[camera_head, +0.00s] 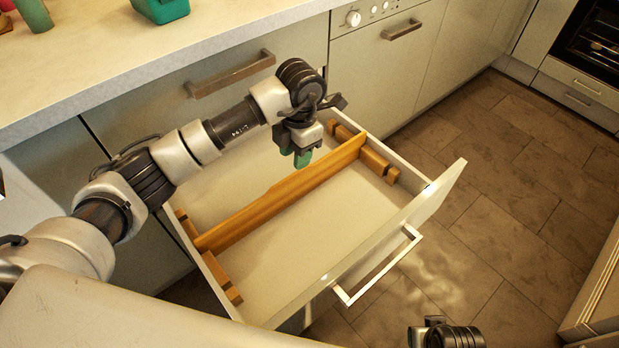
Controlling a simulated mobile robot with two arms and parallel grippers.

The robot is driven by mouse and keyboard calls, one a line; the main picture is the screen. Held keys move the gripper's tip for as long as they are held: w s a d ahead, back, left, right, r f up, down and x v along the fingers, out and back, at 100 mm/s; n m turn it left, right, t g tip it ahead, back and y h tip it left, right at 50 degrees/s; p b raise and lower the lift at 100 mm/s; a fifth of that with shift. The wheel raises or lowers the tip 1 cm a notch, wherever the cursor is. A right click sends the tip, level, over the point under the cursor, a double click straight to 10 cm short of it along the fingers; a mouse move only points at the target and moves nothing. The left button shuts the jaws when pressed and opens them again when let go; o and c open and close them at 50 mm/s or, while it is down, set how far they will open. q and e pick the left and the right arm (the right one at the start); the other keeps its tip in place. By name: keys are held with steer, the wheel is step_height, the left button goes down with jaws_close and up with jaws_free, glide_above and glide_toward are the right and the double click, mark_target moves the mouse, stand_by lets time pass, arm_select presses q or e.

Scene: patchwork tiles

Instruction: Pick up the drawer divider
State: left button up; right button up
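The drawer divider (273,201) is a long wooden board standing on edge across the open drawer (290,247). Small wooden blocks sit at both of its ends, along the drawer's side walls. My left gripper (303,158) hangs over the drawer, close to the divider's far half, with its green-tipped fingers pointing down. The fingertips look close together, and I cannot tell whether they touch the divider or how wide the gap is. A dark part of my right arm (447,335) shows at the bottom edge; its fingertips are not clear.
The drawer's front panel with a metal handle (378,268) stands out over the tiled floor (500,215). The countertop (130,55) behind holds a green container (163,8) and a green cylinder (36,14). An oven (597,45) is at the far right.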

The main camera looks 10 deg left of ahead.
mark_target(291, 179)
arm_select(q)
steer(key=shift+w+f, duration=0.2)
steer(key=shift+f, duration=0.15)
steer(key=f, duration=0.3)
steer(key=shift+s+a+f+b, duration=0.25)
steer(key=shift+s+f+b, duration=0.1)
steer(key=shift+s+b, duration=0.05)
steer(key=shift+f, duration=0.6)
steer(key=f, duration=0.3)
steer(key=a+f+b, duration=0.1)
steer(key=f, duration=0.1)
steer(key=shift+s, duration=0.3)
arm_select(e)
step_height(291, 179, up, 6)
steer(key=shift+s+d+r, duration=0.15)
steer(key=shift+s+r, duration=0.05)
arm_select(q)
steer(key=shift+d, duration=0.1)
jaws_close()
